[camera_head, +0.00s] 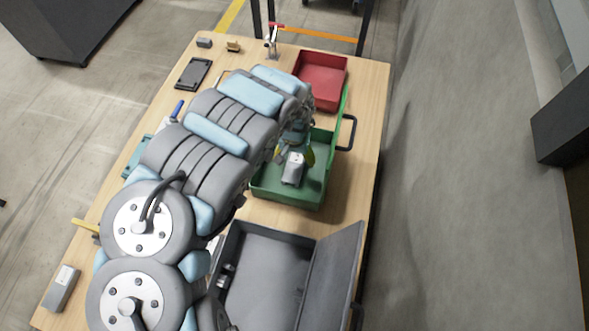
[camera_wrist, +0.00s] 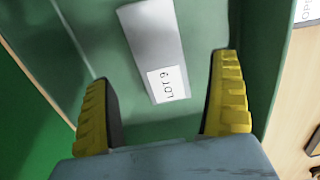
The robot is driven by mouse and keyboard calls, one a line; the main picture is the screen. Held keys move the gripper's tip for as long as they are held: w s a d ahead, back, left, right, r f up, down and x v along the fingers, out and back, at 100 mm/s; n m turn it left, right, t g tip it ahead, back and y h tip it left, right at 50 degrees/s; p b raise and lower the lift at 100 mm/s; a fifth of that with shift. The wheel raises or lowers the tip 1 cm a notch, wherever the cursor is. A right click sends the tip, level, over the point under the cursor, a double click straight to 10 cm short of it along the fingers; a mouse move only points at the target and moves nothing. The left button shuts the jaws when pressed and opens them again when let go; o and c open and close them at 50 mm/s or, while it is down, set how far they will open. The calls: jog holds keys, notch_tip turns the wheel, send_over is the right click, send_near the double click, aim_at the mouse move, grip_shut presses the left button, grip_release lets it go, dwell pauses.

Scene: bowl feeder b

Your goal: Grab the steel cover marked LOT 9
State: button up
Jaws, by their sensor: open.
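The steel cover marked LOT 9 (camera_wrist: 152,42) is a grey metal piece with a white label, lying in the green bin. The label reads LOT 9 in the wrist view. In the head view the cover (camera_head: 293,169) lies on the floor of the green bin (camera_head: 280,197). My gripper (camera_wrist: 165,95) is open, with its yellow ribbed fingers reaching down into the bin. My arm hides part of the bin in the head view.
The green bin's walls stand close around my gripper. A red bin (camera_head: 320,80) is behind it, and an open dark case (camera_head: 262,285) is in front. Another grey box with a label (camera_head: 62,289) lies at the table's front left.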

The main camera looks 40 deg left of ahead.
aim_at(295, 165)
jog(key=shift+f+b, duration=1.75)
jog(key=shift+f, duration=1.05)
jog(key=shift+w, duration=0.1)
jog(key=shift+c, duration=0.2)
jog(key=c, duration=1.3)
